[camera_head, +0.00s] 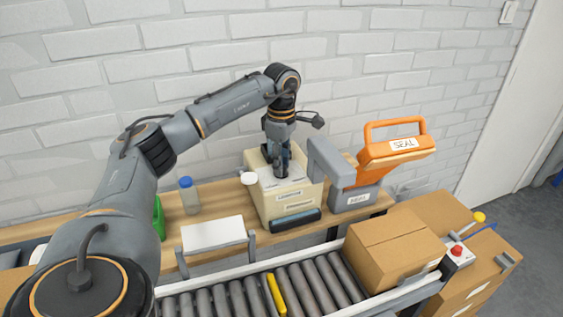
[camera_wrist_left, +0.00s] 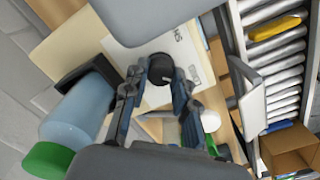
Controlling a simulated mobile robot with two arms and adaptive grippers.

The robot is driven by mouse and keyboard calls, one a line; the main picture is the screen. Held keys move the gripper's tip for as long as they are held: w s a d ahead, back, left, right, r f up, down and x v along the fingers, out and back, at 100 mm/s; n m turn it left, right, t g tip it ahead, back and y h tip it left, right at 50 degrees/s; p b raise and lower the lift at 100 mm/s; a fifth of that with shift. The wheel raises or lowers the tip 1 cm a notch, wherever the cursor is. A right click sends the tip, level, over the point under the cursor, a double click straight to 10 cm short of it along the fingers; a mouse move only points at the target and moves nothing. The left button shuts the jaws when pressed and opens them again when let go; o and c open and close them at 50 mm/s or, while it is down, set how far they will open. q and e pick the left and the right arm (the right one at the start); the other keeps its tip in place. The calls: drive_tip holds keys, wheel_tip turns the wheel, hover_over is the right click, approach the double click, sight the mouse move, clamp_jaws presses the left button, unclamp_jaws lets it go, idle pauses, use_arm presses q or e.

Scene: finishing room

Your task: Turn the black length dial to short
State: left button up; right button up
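The black length dial (camera_wrist_left: 160,67) shows in the left wrist view, on the pale label plate (camera_wrist_left: 150,40) of the beige machine. A small light mark sits near its lower right edge. The printing around it is partly cut off and too small to read surely. My left gripper (camera_wrist_left: 159,80) is open, its fingers on either side of the dial; I cannot tell whether they touch it. In the head view my left gripper (camera_head: 281,170) points down onto the top of the beige machine (camera_head: 262,200) and hides the dial. My right gripper is in neither view.
An orange-handled sealer (camera_head: 388,162) stands right of the machine. A white knob (camera_head: 249,178) sticks out at its left, near a blue-capped bottle (camera_head: 190,198). A roller conveyor (camera_head: 235,297) with a cardboard box (camera_head: 390,252) runs in front. A wall is close behind.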

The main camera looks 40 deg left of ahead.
use_arm(q)
clamp_jaws()
drive_tip(key=n+p, duration=0.1)
drive_tip(key=n, duration=0.2)
drive_tip(key=shift+r+p, duration=0.1)
drive_tip(key=shift+p, duration=0.2)
drive_tip(key=n+p, duration=0.1)
drive_tip(key=n, duration=0.4)
drive_tip(key=shift+p, duration=0.4)
drive_tip(key=n+p, duration=0.1)
drive_tip(key=n, duration=0.4)
drive_tip(key=n+p, duration=0.1)
drive_tip(key=n, duration=0.3)
drive_tip(key=shift+n, duration=0.4)
